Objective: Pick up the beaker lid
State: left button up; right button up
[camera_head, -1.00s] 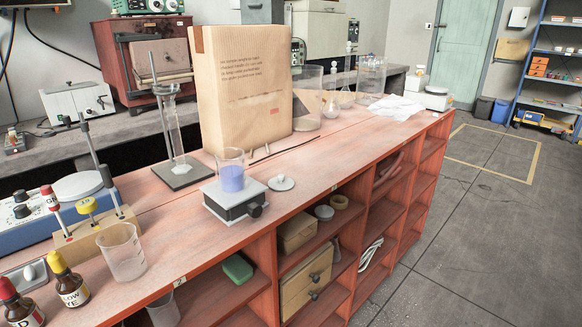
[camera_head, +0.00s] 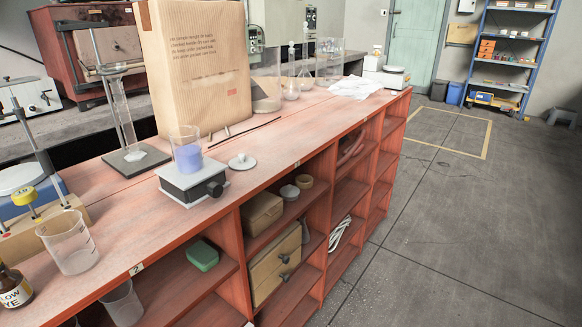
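The beaker lid (camera_head: 242,161) is a small white disc with a knob on top. It lies flat on the red bench top (camera_head: 290,122), to the right of a small black-and-grey stand (camera_head: 193,184). A glass beaker with blue-violet liquid (camera_head: 187,152) stands upright on that stand, with no lid on it. Neither of my grippers shows in the head view.
A tall cardboard package (camera_head: 195,65) and a glass cylinder on a dark-based stand (camera_head: 121,112) stand behind. An empty beaker (camera_head: 69,244) is at the left front. Clear bench surface lies right of the lid; open floor (camera_head: 440,230) is at the right.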

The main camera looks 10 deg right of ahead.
aim_at(242, 162)
jog(key=u, duration=0.35)
jog(key=i+l+u, duration=0.15)
jog(key=l+u, duration=0.15)
jog(key=i+l+u, duration=0.1)
jog(key=l+u, duration=0.55)
jog(key=i, duration=0.05)
